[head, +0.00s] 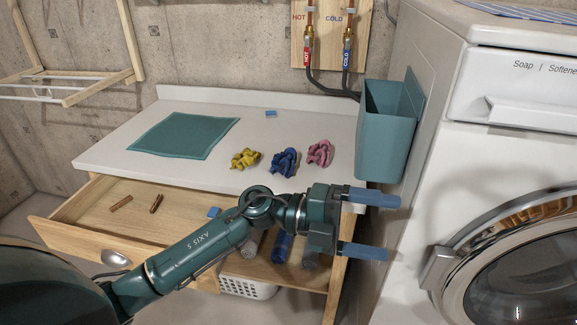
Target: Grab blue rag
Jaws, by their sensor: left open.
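The blue rag (284,162) lies crumpled on the white countertop (320,129). It sits between a yellow rag (245,158) on its left and a pink rag (319,152) on its right. My left gripper (371,224) is open and empty, its blue-tipped fingers pointing right. It is to the right of and lower in the picture than the blue rag, in front of the counter's right end and apart from the rag. My right gripper is not in the view.
A teal mat (185,135) lies on the counter's left. A teal bin (388,130) hangs at its right, beside the washing machine (500,150). An open wooden drawer (90,205) juts out below the counter. A white basket (247,287) stands under it.

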